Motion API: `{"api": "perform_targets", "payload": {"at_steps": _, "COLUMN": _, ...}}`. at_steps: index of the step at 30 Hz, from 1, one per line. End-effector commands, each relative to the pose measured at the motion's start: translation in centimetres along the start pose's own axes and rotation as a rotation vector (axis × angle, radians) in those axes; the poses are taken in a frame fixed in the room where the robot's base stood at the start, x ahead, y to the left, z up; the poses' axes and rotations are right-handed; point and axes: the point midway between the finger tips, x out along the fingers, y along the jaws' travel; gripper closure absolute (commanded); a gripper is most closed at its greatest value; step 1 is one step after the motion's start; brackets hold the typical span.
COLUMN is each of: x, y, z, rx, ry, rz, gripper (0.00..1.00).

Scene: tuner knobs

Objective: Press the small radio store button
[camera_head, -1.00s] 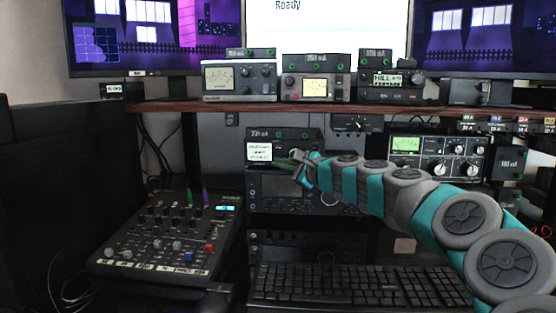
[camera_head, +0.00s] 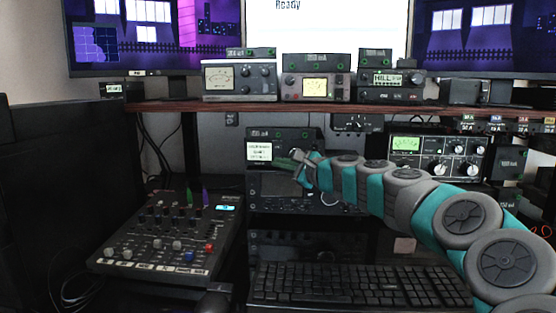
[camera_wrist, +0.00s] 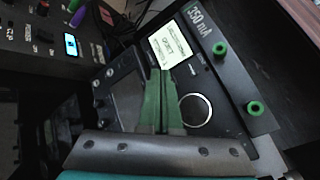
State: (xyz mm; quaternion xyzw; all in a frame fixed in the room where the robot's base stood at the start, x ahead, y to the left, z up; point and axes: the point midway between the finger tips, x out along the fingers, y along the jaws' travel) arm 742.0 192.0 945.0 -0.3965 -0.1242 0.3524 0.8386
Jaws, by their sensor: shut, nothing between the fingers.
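The small radio (camera_head: 305,147) is a dark unit in the middle of the rack, with a lit white screen (camera_head: 259,151) at its left and green knobs on top. In the wrist view its white screen (camera_wrist: 172,45) and a silver ring (camera_wrist: 195,110) show on its dark face. I cannot make out which control is the store button; no legible label shows. My gripper (camera_head: 291,161) is in front of the radio, just below and right of the screen. Its green fingers (camera_wrist: 161,78) are together and empty, hiding part of the face. Whether the tips touch it I cannot tell.
A mixer (camera_head: 165,240) with coloured knobs stands at lower left. A black keyboard (camera_head: 360,286) lies below the rack. A brown shelf (camera_head: 190,106) with several small radios runs above. Another radio (camera_head: 437,155) with large knobs is at right, behind my arm.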

Motion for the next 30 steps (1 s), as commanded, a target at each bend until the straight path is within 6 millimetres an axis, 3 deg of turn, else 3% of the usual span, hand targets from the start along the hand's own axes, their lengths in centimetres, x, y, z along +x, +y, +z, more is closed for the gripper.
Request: {"api": "perform_targets", "payload": {"at_steps": 30, "x": 0.62, "y": -0.37, "z": -0.44, "rx": 0.001, "ry": 0.0, "rz": 0.001, "gripper": 1.0}}
